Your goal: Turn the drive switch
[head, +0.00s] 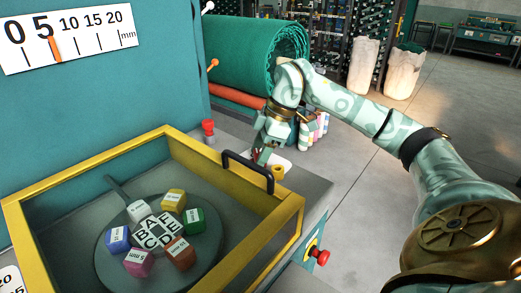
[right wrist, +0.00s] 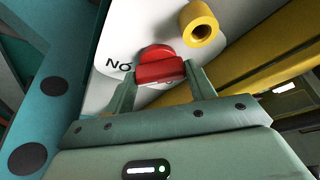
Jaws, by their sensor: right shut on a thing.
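The drive switch is a red knob (right wrist: 160,70) on a white plate (right wrist: 112,62) with black lettering, of which "NO" shows in the right wrist view. My right gripper (right wrist: 160,84) is shut on the knob, with one finger on each side of its bar. In the head view my right gripper (head: 260,156) points down at the white plate (head: 283,164) beside the yellow-framed box. There the fingers mostly hide the knob. My left gripper is not in view.
A yellow ring-shaped part (right wrist: 199,24) stands close to the knob. The yellow frame (head: 290,208) with a black handle (head: 248,171) encloses a round plate (head: 112,250) with coloured blocks. A red button (head: 322,257) sits on the front side. A green netting roll (head: 250,50) lies behind.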

